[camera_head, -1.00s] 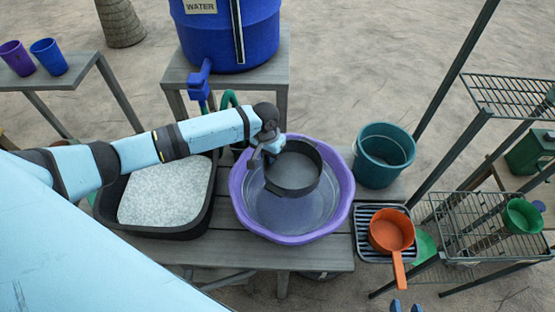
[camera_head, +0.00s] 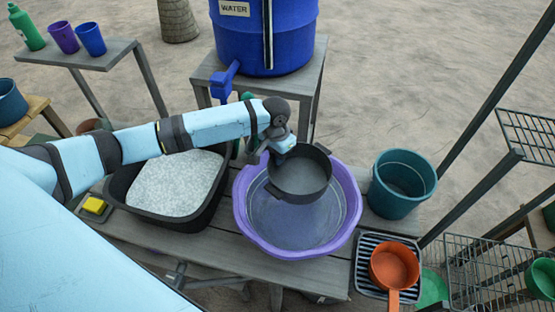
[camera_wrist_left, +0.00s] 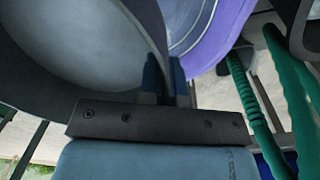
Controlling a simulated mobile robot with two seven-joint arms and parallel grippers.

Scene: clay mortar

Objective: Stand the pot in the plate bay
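The dark grey pot (camera_head: 303,178) is upright or nearly so above the purple basin (camera_head: 352,222). My left gripper (camera_head: 274,158) is at the pot's back-left rim. In the left wrist view, the blue fingers (camera_wrist_left: 164,80) are closed on the pot's wall (camera_wrist_left: 130,30), with its grey inside at the left. A wire rack (camera_head: 468,250) stands at the right edge, partly cut off; I cannot tell which part of it is the plate bay. My right gripper is not in view.
A teal bucket (camera_head: 402,180) stands right of the basin. An orange saucepan (camera_head: 393,266) sits on a black ribbed tray (camera_head: 366,250). A black tub (camera_head: 205,212) of white suds is left. A blue water barrel (camera_head: 262,40) stands behind, and a green bowl (camera_head: 541,278) is on the rack.

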